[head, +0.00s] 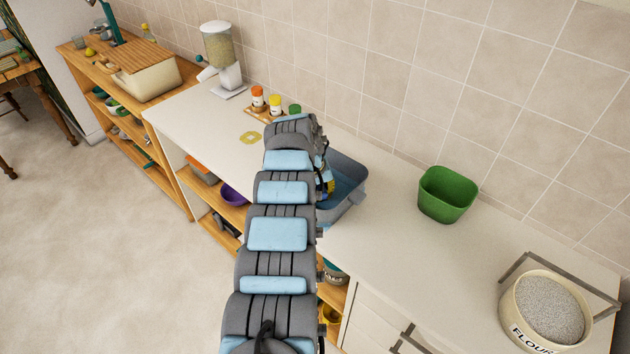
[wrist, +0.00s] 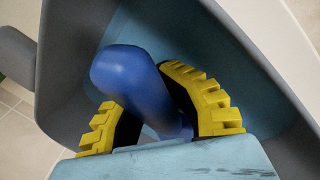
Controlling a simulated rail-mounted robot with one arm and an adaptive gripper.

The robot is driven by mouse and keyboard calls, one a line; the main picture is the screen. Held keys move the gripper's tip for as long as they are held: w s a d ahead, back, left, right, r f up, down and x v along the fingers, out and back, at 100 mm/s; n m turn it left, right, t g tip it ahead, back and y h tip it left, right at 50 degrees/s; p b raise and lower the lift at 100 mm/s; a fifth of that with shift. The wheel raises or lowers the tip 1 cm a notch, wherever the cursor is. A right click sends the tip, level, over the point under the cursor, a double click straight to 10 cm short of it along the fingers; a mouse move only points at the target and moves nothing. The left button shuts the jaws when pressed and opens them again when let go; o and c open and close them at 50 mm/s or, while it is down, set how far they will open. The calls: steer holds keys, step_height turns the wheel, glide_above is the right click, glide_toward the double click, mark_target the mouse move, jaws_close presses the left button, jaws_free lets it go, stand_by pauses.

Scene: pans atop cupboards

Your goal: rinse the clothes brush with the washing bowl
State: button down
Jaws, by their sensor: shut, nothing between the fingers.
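The washing bowl (head: 346,207) is a grey tub with blue inside, on the white counter, partly hidden behind my arm. Its grey wall and blue inside fill much of the wrist view (wrist: 65,55). My gripper (wrist: 152,112) has yellow ridged fingers and is down in the bowl; a bit of yellow shows in the head view (head: 328,184). A smooth, dark blue rounded piece (wrist: 128,78), perhaps the clothes brush's handle, lies at the fingers. The gripper is shut with nothing held. The brush's bristles are not visible.
A green tub (head: 447,194) stands right of the bowl, with clear counter between. A flour tin (head: 530,325) is at the far right. Spice jars on a wooden rack (head: 262,114) and a cereal dispenser (head: 220,55) stand behind to the left. The tiled wall bounds the back.

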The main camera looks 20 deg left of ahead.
steer(key=shift+d+p, duration=0.65)
steer(key=shift+p, duration=0.75)
steer(key=shift+a+f+b, duration=0.15)
steer(key=shift+a+b, duration=0.45)
steer(key=shift+b, duration=1)
steer(key=shift+a+b, duration=0.6)
steer(key=shift+b, duration=0.7)
steer(key=shift+d+r+p, duration=0.1)
steer(key=shift+r+p, duration=0.15)
steer(key=shift+p, duration=0.1)
steer(key=shift+d+p, duration=0.7)
steer(key=shift+p, duration=1.1)
steer(key=shift+d+p, duration=0.4)
steer(key=shift+p, duration=0.55)
steer(key=w+d+p+v, duration=0.1)
steer(key=p+v, duration=0.8)
steer(key=v, duration=0.1)
steer(key=shift+w+d+r+p, duration=0.3)
steer(key=shift+r+p, duration=0.05)
steer(key=shift+r, duration=0.15)
